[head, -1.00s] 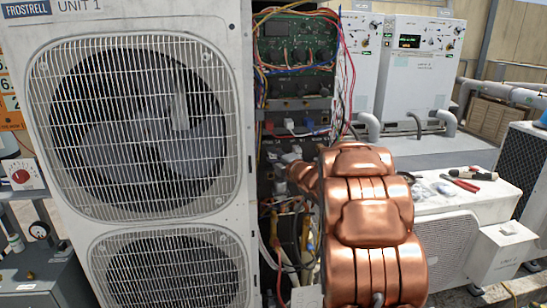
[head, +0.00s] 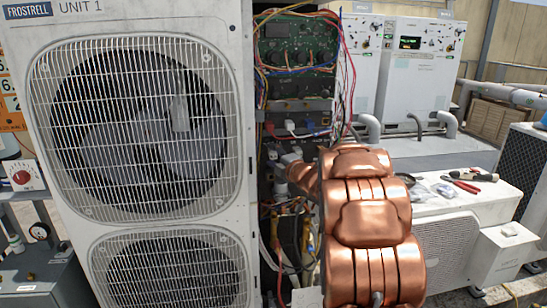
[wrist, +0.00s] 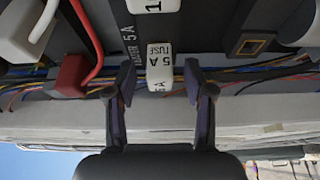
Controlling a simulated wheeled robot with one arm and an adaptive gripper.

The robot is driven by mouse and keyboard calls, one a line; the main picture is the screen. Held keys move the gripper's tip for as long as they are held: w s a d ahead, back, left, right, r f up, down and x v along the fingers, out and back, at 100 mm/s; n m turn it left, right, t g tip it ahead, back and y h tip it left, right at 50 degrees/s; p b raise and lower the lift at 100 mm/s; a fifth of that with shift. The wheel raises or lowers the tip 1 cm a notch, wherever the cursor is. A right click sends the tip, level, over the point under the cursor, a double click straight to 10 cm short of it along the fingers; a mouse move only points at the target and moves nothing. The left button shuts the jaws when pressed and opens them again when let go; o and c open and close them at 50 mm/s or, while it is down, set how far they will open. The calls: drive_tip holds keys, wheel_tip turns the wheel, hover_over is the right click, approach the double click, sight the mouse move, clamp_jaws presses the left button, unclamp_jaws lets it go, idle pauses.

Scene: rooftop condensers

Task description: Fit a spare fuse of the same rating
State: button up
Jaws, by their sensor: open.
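In the wrist view a white fuse (wrist: 159,66) marked "5 A FUSE" stands at a dark panel strip (wrist: 131,42) lettered "5 A". My gripper (wrist: 160,82) is open, with one finger on each side of this fuse. Gaps show between the fingers and the fuse. Whether the fuse is fully seated cannot be told. A white piece marked "1" (wrist: 153,5) sits just above it at the picture's top edge. In the head view my gripper (head: 274,156) is inside the open bay of the FROSTRELL UNIT 1 condenser (head: 243,150), and the fuse cannot be made out.
A red plug (wrist: 70,76) with a red wire and a white plug (wrist: 22,32) are left of the fuse; a square brass-rimmed socket (wrist: 248,43) is right. Wires hang across the bay below a green circuit board (head: 297,40). Red-handled pliers (head: 472,177) lie on a white unit (head: 430,207) at right.

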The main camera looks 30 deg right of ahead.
drive_tip(key=s, duration=1.2)
drive_tip(key=shift+r+h, duration=0.1)
drive_tip(key=shift+h, duration=0.2)
drive_tip(key=s+a+f+m+g+p, duration=0.2)
drive_tip(key=s+a+m+g, duration=0.4)
drive_tip(key=s+a, duration=0.4)
drive_tip(key=s+a+f+m+g+p, duration=0.2)
drive_tip(key=s+a+m+g, duration=0.4)
drive_tip(key=s+a, duration=0.4)
drive_tip(key=s+a+f+m+g+p, duration=0.2)
drive_tip(key=s+a+m+g, duration=0.4)
drive_tip(key=s, duration=1.3)
drive_tip(key=a+g+p, duration=0.1)
drive_tip(key=a, duration=0.2)
drive_tip(key=shift+a+g, duration=0.4)
